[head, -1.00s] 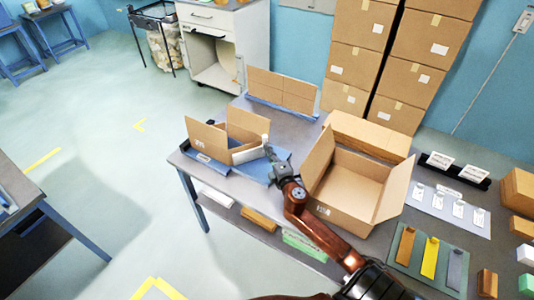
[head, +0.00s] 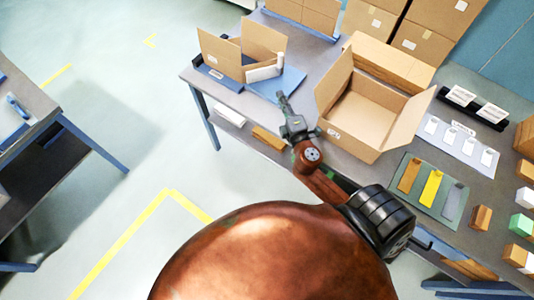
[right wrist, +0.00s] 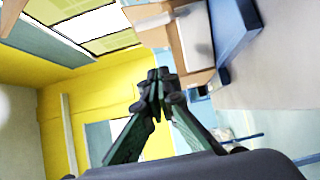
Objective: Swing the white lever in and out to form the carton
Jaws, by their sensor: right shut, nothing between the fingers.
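The small brown carton (head: 226,55) stands open on the blue forming fixture (head: 272,87) at the table's left end, its panels upright. The white lever (head: 263,73) lies along the carton's near right side; I cannot tell whether they touch. My left gripper is not in view.
A large open carton (head: 368,115) stands just right of my right gripper. Farther right are a green mat (head: 425,200) with coloured pieces and a pale board (head: 455,140). Stacked boxes (head: 425,35) stand behind.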

